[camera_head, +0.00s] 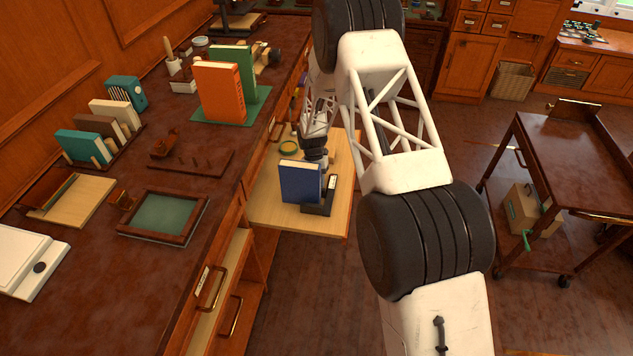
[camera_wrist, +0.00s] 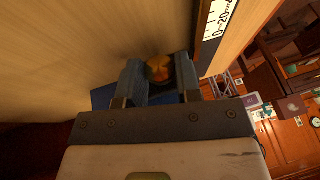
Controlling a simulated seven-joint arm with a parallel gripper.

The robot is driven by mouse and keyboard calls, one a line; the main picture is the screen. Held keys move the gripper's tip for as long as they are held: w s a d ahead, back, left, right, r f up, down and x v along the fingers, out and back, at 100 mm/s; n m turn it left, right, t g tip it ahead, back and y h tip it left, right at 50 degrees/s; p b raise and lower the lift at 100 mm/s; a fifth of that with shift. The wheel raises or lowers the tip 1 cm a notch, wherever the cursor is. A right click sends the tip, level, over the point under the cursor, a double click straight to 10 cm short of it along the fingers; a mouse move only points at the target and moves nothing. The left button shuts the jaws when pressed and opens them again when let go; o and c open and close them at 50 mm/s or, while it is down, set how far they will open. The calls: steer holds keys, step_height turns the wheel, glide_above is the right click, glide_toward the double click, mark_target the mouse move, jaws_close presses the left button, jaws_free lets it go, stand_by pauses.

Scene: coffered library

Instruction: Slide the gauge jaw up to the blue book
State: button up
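The blue book (camera_head: 300,183) stands upright on a pale wooden pull-out board. A dark gauge (camera_head: 318,208) with a white scale plate (camera_head: 332,184) sits against its right side; a gap between jaw and book cannot be made out. My gripper (camera_head: 317,158) is low over the board, just behind the book. In the wrist view, my gripper's fingers (camera_wrist: 159,72) flank a brass-coloured knob (camera_wrist: 159,68) that fills the space between them. The scale (camera_wrist: 217,18) shows at upper right, and a blue patch, apparently the book (camera_wrist: 103,97), shows left of the fingers.
The dark counter at left holds an orange book (camera_head: 220,92), a green book and a framed tray (camera_head: 163,215). A trolley (camera_head: 575,160) stands at right, with open floor between.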

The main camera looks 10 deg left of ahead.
jaws_close()
steer(key=shift+s, duration=1.4)
steer(key=o, duration=0.7)
jaws_free()
steer(key=shift+r, duration=0.1)
steer(key=v, duration=0.7)
steer(key=shift+r, duration=0.3)
steer(key=shift+w, duration=0.15)
